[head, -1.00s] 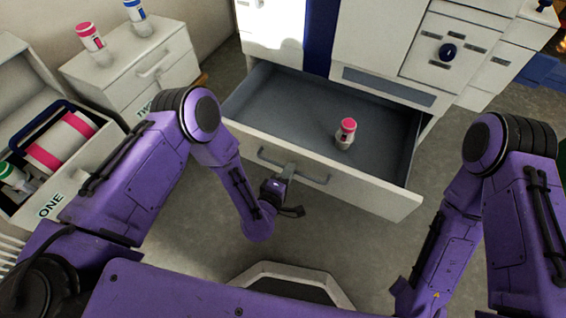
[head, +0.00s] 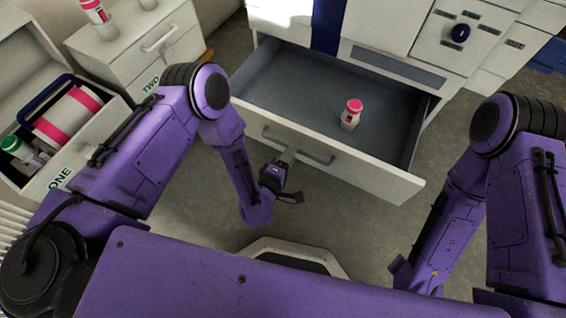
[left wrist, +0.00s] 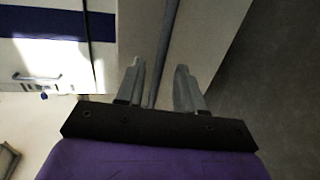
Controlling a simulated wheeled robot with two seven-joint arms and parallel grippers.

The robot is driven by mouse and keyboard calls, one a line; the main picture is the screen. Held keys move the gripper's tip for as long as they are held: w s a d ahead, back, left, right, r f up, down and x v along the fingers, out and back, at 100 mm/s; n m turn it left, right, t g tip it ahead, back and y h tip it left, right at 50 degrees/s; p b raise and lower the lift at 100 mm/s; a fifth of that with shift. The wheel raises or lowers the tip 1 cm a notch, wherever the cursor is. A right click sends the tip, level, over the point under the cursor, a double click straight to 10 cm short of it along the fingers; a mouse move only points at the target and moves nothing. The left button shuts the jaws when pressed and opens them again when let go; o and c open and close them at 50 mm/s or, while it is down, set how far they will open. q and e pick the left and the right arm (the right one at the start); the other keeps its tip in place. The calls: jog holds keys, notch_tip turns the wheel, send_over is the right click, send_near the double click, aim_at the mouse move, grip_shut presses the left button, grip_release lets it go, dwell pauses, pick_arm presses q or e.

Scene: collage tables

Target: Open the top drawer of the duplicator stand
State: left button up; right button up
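The white stand's wide drawer (head: 345,175) is pulled out, and its grey inside (head: 290,90) shows. A small white jar with a pink cap (head: 352,112) stands in it. The drawer's grey bar handle (head: 318,159) is on its front. My left gripper (head: 287,158) is at this handle. In the left wrist view, the fingers of my left gripper (left wrist: 162,85) are apart, with the handle bar (left wrist: 165,50) running between them and a gap on the right side. My right arm (head: 445,235) is at the right; its fingers do not show.
A small white cabinet labelled TWO (head: 160,45) stands at the left with bottles on top. A blue knob (head: 460,33) is on the white unit above. Floor is clear before the drawer.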

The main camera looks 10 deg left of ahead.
pick_arm(q)
jog(key=p+v, duration=0.1)
jog(key=v, duration=0.7)
jog(key=shift+p, duration=0.35)
jog(key=shift+s, duration=0.15)
jog(key=s+a+f+m+g+y, duration=0.2)
jog(key=s+a+f+m+g, duration=0.4)
jog(key=s+a+f+m, duration=0.15)
jog(key=s+a+r+g+y, duration=0.2)
jog(key=s+a+g+y, duration=0.55)
jog(key=a, duration=0.65)
notch_tip(320, 180, up, 27)
jog(key=t+h+p, duration=0.1)
jog(key=p, duration=2.5)
jog(key=shift+s+d+h+p, duration=0.3)
jog(key=shift+s+h+p, duration=0.05)
jog(key=shift+s+p, duration=0.1)
